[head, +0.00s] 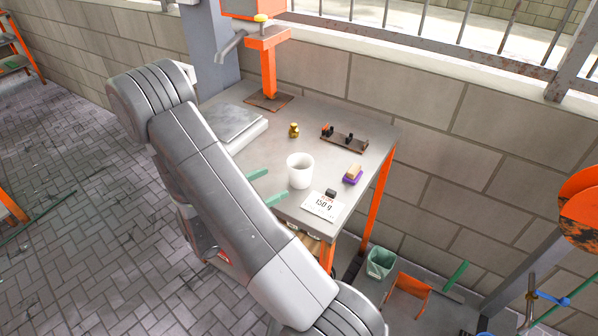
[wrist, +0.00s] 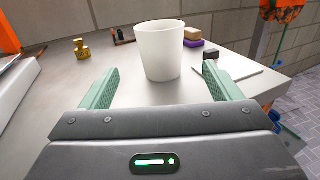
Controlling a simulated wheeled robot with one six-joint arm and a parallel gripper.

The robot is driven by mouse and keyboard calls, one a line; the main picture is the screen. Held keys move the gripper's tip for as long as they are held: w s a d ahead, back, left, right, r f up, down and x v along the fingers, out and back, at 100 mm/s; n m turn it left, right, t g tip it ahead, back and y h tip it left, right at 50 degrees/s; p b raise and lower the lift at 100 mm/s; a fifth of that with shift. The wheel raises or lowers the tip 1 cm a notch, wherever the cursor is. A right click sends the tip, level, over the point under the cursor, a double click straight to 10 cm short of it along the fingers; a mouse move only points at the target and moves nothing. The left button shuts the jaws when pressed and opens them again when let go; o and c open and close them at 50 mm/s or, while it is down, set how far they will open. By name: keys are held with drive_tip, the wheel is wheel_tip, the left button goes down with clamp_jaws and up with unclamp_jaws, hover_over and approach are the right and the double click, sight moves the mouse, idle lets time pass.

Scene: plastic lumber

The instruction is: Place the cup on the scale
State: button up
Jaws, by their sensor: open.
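A white cup (head: 300,171) stands upright on the grey table, near its front edge. In the wrist view the cup (wrist: 160,50) stands ahead of and between the two green fingers. My gripper (head: 268,187) is open and empty, with its green fingertips just left of the cup. In the wrist view my gripper (wrist: 160,84) points at the cup's lower part. The scale (head: 235,126), a flat grey platform on a pale body, lies at the table's left and is partly hidden by my arm. Its edge also shows in the wrist view (wrist: 18,85).
A card reading 150 g (head: 323,206) lies right of the cup. A purple and tan block (head: 352,174) is beyond it. A brass weight (head: 294,130) and a dark rack (head: 344,138) stand behind. An orange post (head: 268,75) rises at the back. Bare tabletop separates cup and scale.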

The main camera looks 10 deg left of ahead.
sight(306, 167)
drive_tip(key=p+x, duration=0.2)
drive_tip(key=x, duration=1)
drive_tip(key=shift+d, duration=0.2)
drive_tip(key=c, duration=1.1)
drive_tip(key=shift+c, duration=0.2)
